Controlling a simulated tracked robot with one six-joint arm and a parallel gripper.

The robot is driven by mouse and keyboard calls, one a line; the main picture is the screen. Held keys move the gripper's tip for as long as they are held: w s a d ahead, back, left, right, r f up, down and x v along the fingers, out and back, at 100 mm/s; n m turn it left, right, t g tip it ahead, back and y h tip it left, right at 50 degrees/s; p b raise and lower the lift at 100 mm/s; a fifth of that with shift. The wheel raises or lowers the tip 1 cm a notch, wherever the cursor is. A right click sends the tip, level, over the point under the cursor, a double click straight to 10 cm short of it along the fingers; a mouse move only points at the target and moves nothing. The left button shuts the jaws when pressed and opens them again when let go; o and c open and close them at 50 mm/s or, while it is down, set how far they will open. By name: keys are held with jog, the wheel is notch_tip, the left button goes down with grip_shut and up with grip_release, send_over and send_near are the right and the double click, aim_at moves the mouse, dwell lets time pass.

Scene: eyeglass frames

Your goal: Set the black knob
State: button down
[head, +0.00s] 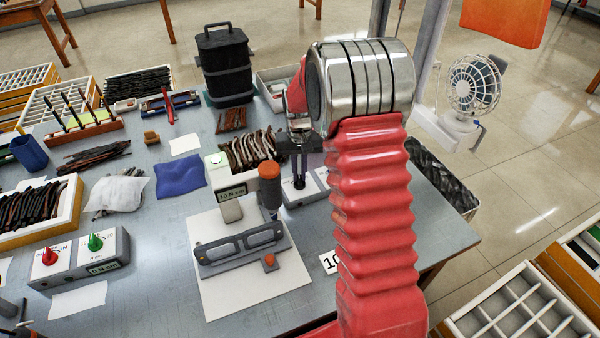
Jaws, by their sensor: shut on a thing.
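A light grey box (314,190) stands on the work table, behind and right of the eyeglass fixture. A small black knob (299,183) is on its top. My gripper (298,176) points down at this knob, its dark fingers shut on it. The fingers hide most of the knob, and I cannot read its pointer or scale. A similar twin box (79,258) at the left front carries a red knob (50,256) and a green knob (95,242).
An eyeglass frame (241,243) lies in a grey fixture on a white sheet (255,290). An orange-topped cylinder (269,172) and a 10 N cm unit (230,206) stand close left of my gripper. Dark temple pieces (250,150) lie behind them. A blue cloth (181,175) lies left.

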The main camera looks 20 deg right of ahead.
jog(key=shift+a+n, duration=0.2)
jog(key=shift+n, duration=1.5)
jog(key=c, duration=1.8)
grip_release()
jog(key=shift+r, duration=0.15)
notch_tip(320, 180, up, 13)
jog(key=shift+r, duration=0.2)
